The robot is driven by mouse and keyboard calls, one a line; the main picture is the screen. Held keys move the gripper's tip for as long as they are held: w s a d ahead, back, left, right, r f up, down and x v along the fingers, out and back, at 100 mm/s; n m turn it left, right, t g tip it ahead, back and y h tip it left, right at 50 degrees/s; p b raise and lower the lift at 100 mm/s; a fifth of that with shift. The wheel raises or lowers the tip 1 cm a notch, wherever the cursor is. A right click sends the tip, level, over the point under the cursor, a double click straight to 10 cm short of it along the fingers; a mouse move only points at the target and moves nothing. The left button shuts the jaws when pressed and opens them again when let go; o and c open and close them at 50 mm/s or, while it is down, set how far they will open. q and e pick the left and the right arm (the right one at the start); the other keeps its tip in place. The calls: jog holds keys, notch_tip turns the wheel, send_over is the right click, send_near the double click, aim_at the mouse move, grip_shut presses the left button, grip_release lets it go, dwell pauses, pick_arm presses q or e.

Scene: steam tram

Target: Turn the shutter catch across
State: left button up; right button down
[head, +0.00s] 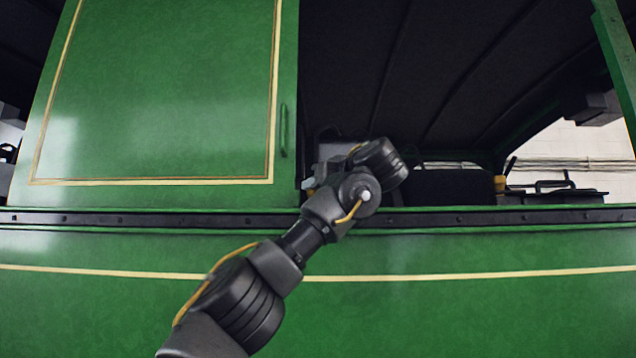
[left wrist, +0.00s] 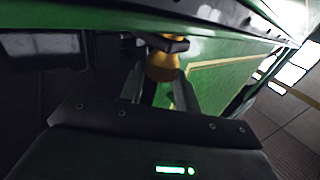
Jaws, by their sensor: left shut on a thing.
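The green shutter panel (head: 150,95) with cream lining stands at the left in the head view, with a slim upright green handle (head: 284,132) near its right edge. My left arm reaches to the sill just right of the panel, and its wrist hides the fingers and the catch there. In the left wrist view a brass-coloured catch (left wrist: 161,66) with a dark bar at its top sits between the fingers of my left gripper (left wrist: 160,84), which is shut on it. Which way the catch is turned is hard to tell. My right gripper is not in view.
A dark riveted rail (head: 480,216) runs along the top of the green tram side (head: 480,305). Right of the panel the cab opening is dark inside. A small amber-coloured part (head: 499,183) shows farther right, before a pale brick wall (head: 590,148).

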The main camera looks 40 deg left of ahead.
pick_arm(q)
jog(key=shift+w+n+g+y+p, duration=0.15)
jog(key=shift+n+g+y+p, duration=0.15)
jog(key=shift+n+g, duration=0.7)
jog(key=shift+f+g, duration=0.1)
jog(key=shift+g, duration=0.2)
jog(key=shift+f, duration=0.1)
jog(key=o, duration=0.7)
jog(key=shift+w+a, duration=0.1)
jog(key=shift+a, duration=0.15)
jog(key=s+d+b, duration=0.1)
jog(key=d+b, duration=0.1)
jog(key=d, duration=0.8)
jog(key=shift+s+d+b, duration=0.15)
jog(key=shift+d+b, duration=0.2)
jog(key=shift+g, duration=0.4)
